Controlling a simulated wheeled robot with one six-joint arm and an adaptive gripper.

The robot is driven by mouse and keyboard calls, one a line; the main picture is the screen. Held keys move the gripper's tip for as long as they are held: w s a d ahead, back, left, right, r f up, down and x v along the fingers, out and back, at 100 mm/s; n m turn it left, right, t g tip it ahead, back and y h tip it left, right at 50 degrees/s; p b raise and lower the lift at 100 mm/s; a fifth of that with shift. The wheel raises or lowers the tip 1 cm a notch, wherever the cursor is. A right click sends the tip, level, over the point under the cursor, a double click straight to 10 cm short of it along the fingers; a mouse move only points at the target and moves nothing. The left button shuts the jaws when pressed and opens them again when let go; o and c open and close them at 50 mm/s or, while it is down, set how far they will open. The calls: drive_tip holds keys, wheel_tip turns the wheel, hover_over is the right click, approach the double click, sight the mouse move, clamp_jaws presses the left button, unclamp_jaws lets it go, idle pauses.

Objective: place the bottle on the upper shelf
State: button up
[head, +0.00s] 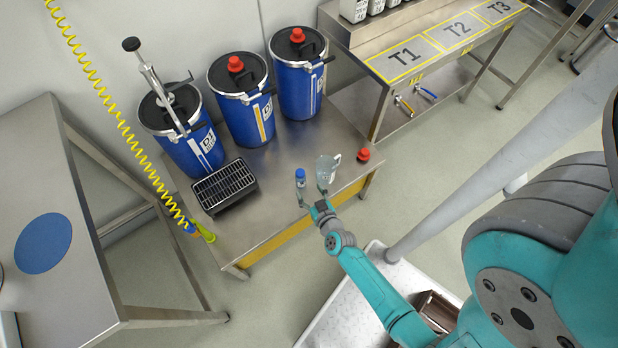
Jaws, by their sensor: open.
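A small clear bottle with a blue cap (300,178) stands upright near the front edge of the low steel table (285,215). My gripper (312,196) is open at that edge, with one finger close to the bottle and the other close to a clear jug (327,171) just right of it. I cannot tell whether either finger touches. At the top, a steel bench with plates T1, T2 and T3 (405,57) carries several white containers (354,9) on a raised ledge. I cannot tell whether this is the upper shelf.
Three blue drums (243,113) line the table's back, the left one with a hand pump (152,78). A black rack (224,188) and a red cap (363,155) lie on the table. A yellow coiled hose (105,95) hangs at left. Another steel table (75,180) stands left.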

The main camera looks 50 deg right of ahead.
sight(302, 177)
drive_tip(key=shift+d+x, duration=0.2)
drive_tip(key=shift+x, duration=5.35)
drive_tip(key=shift+s+f, duration=0.15)
drive_tip(key=shift+s, duration=0.05)
clamp_jaws()
